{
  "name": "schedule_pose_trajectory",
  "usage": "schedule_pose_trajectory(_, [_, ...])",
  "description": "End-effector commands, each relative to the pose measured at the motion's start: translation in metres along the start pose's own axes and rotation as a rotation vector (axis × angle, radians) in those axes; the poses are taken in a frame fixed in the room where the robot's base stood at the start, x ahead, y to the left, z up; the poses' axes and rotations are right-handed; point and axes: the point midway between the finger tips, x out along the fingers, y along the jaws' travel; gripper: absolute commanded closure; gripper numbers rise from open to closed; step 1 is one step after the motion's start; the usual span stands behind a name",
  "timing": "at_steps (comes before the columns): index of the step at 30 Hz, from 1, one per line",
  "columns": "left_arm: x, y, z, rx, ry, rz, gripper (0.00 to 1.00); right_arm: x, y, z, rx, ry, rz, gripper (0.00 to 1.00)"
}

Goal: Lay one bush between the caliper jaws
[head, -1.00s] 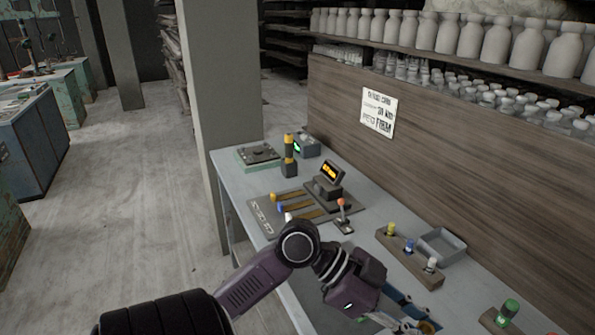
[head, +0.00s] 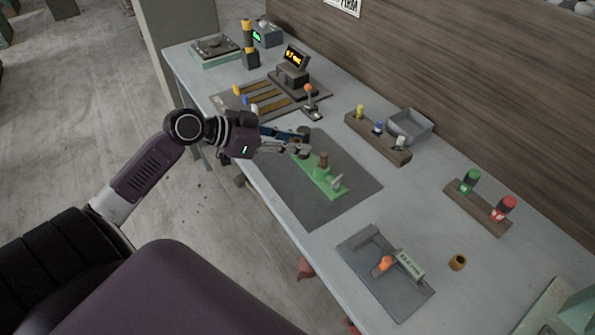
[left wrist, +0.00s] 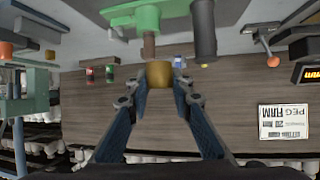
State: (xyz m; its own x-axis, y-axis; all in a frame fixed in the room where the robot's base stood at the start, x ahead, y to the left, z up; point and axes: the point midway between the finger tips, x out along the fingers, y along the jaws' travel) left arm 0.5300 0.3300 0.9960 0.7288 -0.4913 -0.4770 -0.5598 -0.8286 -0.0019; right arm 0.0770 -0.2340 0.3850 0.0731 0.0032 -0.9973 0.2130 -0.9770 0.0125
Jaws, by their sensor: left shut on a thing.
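My left gripper (head: 303,147) is over the dark mat, beside the green fixture (head: 328,180) with its brown peg (head: 323,160) and grey lever. In the left wrist view its fingertips are shut on a brass bush (left wrist: 177,78), close to the brown peg (left wrist: 149,45); I cannot tell whether they touch. The held bush is not clear in the head view. Another brass bush (head: 457,262) stands on the table at right. A grey plate (head: 405,305) carries a dark bar, an orange knob and a labelled block; I cannot confirm that these are the caliper jaws. My right gripper is out of view.
Racks with coloured knobs (head: 393,150) (head: 482,212), a grey tray (head: 408,122), a lever with an orange ball (head: 309,89) and a small orange display (head: 295,56) stand behind. The bench (head: 375,217) is bare between mat and plate.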

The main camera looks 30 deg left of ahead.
Motion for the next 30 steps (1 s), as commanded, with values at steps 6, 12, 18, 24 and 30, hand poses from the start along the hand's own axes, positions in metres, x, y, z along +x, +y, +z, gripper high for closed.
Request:
schedule_pose_trajectory(6, [0.024, 0.000, 0.044, -0.005, 0.001, 0.000, 1.00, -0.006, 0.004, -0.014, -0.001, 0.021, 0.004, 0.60])
schedule_pose_trajectory(12, [0.034, 0.000, 0.061, -0.001, 0.001, 0.001, 1.00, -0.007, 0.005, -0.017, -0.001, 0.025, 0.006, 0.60])
schedule_pose_trajectory(18, [0.047, 0.000, 0.087, -0.004, 0.000, 0.000, 1.00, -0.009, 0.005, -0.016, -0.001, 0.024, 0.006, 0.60])
schedule_pose_trajectory(24, [0.054, 0.000, 0.099, 0.001, 0.001, 0.000, 1.00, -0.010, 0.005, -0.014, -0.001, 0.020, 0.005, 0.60])
schedule_pose_trajectory(30, [0.054, 0.001, 0.099, 0.002, 0.001, 0.001, 1.00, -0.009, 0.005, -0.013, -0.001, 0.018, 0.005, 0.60])
